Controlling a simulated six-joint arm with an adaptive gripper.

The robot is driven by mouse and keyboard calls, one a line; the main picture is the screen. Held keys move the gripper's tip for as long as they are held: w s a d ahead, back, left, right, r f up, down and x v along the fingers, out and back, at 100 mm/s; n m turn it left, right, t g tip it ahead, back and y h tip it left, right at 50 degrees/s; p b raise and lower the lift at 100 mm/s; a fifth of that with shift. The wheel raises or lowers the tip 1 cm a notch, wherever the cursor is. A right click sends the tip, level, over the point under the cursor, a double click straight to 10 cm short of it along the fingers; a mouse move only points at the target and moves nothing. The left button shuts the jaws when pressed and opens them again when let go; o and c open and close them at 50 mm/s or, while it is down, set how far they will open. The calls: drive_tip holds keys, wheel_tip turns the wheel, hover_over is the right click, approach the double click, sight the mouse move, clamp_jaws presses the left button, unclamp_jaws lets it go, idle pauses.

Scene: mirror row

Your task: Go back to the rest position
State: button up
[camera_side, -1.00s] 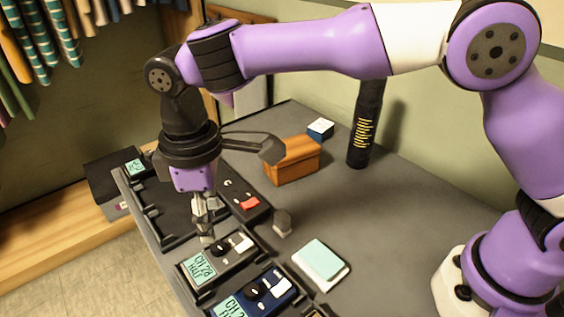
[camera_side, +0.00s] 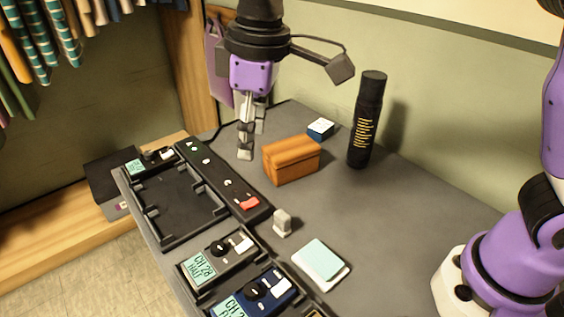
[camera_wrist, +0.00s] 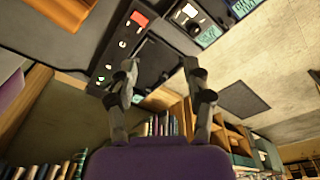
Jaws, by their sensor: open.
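My gripper (camera_side: 247,140) hangs in the air above the back part of the grey table (camera_side: 385,225), to the left of the brown box, pointing down in the side view. In the wrist view my gripper (camera_wrist: 160,82) shows two fingers spread apart with nothing between them. It is clear of the black strip (camera_side: 225,180) with a red switch and small lights, which also shows in the wrist view (camera_wrist: 115,55). A black frame (camera_side: 178,205) with an empty bay lies left of the strip.
A brown box (camera_side: 291,160), a small blue-white box (camera_side: 320,129) and a tall black cylinder (camera_side: 367,120) stand at the back. Devices with "CH 28" displays (camera_side: 215,258) sit in front. A pale pad (camera_side: 320,263) and a small grey block (camera_side: 283,222) lie on the table.

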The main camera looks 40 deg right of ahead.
drive_tip(key=s+d+f+m+t, duration=0.1)
drive_tip(key=s+d+m, duration=0.3)
drive_tip(key=d, duration=0.5)
drive_tip(key=s+d+f+m+t, duration=0.1)
drive_tip(key=s+d+m+t, duration=0.2)
drive_tip(key=s+d, duration=0.4)
drive_tip(key=shift+s+d+f+m+h, duration=0.35)
drive_tip(key=shift+d+m, duration=0.25)
drive_tip(key=shift+d, duration=0.35)
